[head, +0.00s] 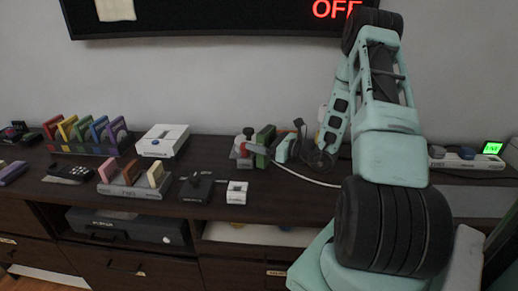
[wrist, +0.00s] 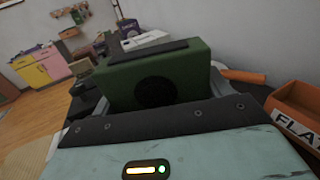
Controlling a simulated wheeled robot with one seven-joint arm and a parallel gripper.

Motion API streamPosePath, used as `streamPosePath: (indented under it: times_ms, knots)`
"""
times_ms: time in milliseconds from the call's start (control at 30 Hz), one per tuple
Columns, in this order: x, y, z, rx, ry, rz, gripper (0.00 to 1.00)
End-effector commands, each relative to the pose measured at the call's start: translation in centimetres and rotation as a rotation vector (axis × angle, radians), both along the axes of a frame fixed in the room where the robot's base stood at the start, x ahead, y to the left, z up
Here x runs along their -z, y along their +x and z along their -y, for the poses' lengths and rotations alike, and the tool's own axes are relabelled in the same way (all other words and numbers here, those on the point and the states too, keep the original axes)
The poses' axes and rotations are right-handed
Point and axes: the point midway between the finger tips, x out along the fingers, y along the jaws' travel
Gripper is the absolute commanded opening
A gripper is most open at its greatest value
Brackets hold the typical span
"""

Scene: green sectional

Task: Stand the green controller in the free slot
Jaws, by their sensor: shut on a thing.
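The green controller (wrist: 155,82) is a dark green block with a round black disc on its face; it fills the middle of the wrist view. My gripper (wrist: 150,85) is shut on it. In the head view the green controller (head: 264,137) shows at the left end of my arm, over the right-middle of the dark cabinet, beside a red and grey item. A grey rack (head: 125,190) at the front left holds brown, salmon and cream upright pieces with gaps between. A longer dark rack (head: 85,150) behind holds several coloured upright pieces. I cannot tell which slot is free.
A white box (head: 162,140) stands behind the grey rack. A black box (head: 196,187) and a small white cube (head: 237,192) are to its right. Headphones (head: 318,155) stand near my gripper. An orange bin (wrist: 295,105) shows at right in the wrist view.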

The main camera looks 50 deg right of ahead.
Motion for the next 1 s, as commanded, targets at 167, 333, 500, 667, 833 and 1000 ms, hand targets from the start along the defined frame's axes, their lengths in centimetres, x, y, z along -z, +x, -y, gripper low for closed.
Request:
streamPosePath:
  times_ms: [167,333,500,667,833,1000]
  knots:
    - [2.3,0.0,0.0,-0.001,0.001,0.001,0.49]
    - [2.4,0.0,0.0,-0.001,0.001,0.002,0.49]
    - [2.6,0.0,0.0,0.000,0.000,0.001,0.49]
    - [2.8,0.0,0.0,0.000,0.000,0.000,0.99]
    - [2.8,0.0,0.0,0.000,0.000,0.000,0.99]
    - [2.4,0.0,0.0,-0.001,-0.001,0.000,0.99]
